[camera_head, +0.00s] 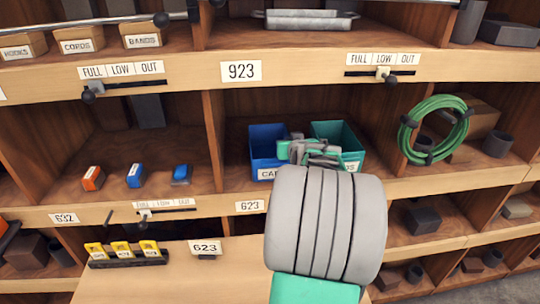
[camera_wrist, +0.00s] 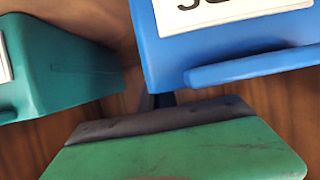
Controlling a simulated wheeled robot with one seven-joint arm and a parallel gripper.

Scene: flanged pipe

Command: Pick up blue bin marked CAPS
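The blue bin (camera_head: 266,142) stands in the middle shelf compartment. Its front label shows only "CA"; my arm hides the rest. In the wrist view the blue bin (camera_wrist: 235,40) fills the upper right, with part of its white label and a blue lip in sight. My gripper (camera_head: 312,150), grey and green, is in front of the bins, overlapping the blue bin's right side. In the wrist view a green and dark gripper part (camera_wrist: 175,140) lies below the blue bin. I cannot tell the finger gap or whether it touches the bin.
A green bin (camera_head: 345,143) stands just right of the blue one, its label partly hidden; it shows at left in the wrist view (camera_wrist: 70,70). A green hose coil (camera_head: 435,130) hangs farther right. Wooden dividers (camera_head: 214,138) bound the compartment.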

